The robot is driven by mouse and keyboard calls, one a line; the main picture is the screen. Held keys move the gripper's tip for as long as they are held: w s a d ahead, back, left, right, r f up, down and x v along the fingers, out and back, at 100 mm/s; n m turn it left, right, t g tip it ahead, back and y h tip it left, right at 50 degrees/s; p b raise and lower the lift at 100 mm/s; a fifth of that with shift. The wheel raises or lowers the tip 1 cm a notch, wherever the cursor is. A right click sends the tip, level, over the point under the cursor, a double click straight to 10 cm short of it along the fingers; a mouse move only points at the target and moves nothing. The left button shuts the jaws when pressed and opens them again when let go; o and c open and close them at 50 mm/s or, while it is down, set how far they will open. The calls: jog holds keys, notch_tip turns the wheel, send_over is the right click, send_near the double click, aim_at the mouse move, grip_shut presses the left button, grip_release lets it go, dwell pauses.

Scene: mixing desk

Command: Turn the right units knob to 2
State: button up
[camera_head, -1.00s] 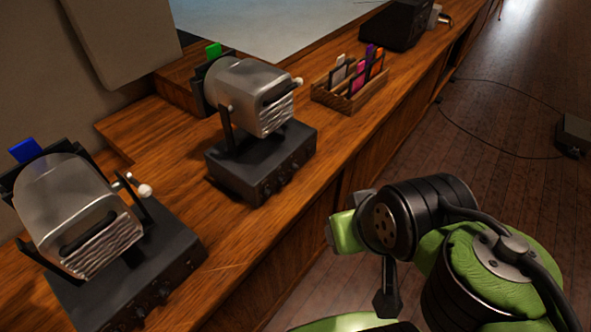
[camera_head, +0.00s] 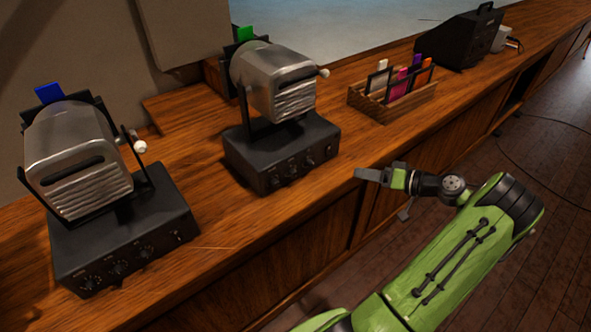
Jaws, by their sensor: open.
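Two black boxes with metal machines on top stand on the wooden desk. The right box (camera_head: 262,160) has a row of small knobs (camera_head: 291,165) on its front face, and a green card stands behind its machine. The left box (camera_head: 75,250) has a similar knob row (camera_head: 118,266) and a blue card. The knob labels and settings are too small to read, so I cannot tell which one is the units knob. My gripper (camera_head: 360,174) is open and empty, just off the desk's front edge, to the right of the right box and apart from its knobs.
A wooden card holder (camera_head: 405,103) with several coloured cards stands to the right of the right box. A black device (camera_head: 462,42) is farther back. The desk front edge (camera_head: 300,225) runs diagonally, with open floor to the right.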

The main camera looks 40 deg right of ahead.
aim_at(313, 165)
jog(key=b+x, duration=0.2)
jog(key=x, duration=1.3)
jog(key=shift+w+a+b, duration=0.1)
jog(key=shift+w+b, duration=0.2)
jog(key=shift+b, duration=0.1)
grip_shut()
